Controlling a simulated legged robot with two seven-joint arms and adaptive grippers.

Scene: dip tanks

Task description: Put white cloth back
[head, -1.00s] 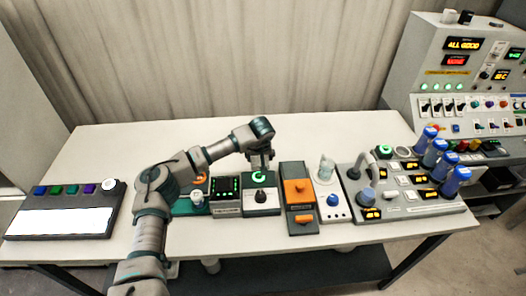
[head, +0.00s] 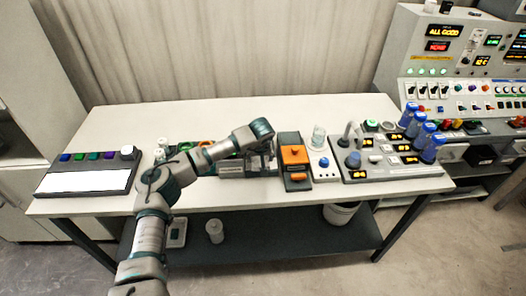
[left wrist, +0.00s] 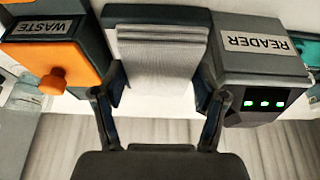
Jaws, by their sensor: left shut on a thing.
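My left gripper (head: 263,164) reaches over the table, just left of the orange-topped waste box (head: 293,158). In the left wrist view its two fingers (left wrist: 160,88) are shut on the sides of a pale, folded, striped piece, which looks like the white cloth (left wrist: 160,50). The cloth lies against a dark holder (left wrist: 155,13), between the waste box (left wrist: 58,45) and the grey reader (left wrist: 262,68). I cannot tell whether it rests in the holder. In the head view the arm hides most of the cloth and part of the reader. My right gripper is not in view.
A grey panel with a white face (head: 88,181) lies at the table's left. A small unit with a clear cup (head: 319,140) and a console with blue-capped bottles (head: 395,172) stand to the right. The back of the white table (head: 180,115) is clear.

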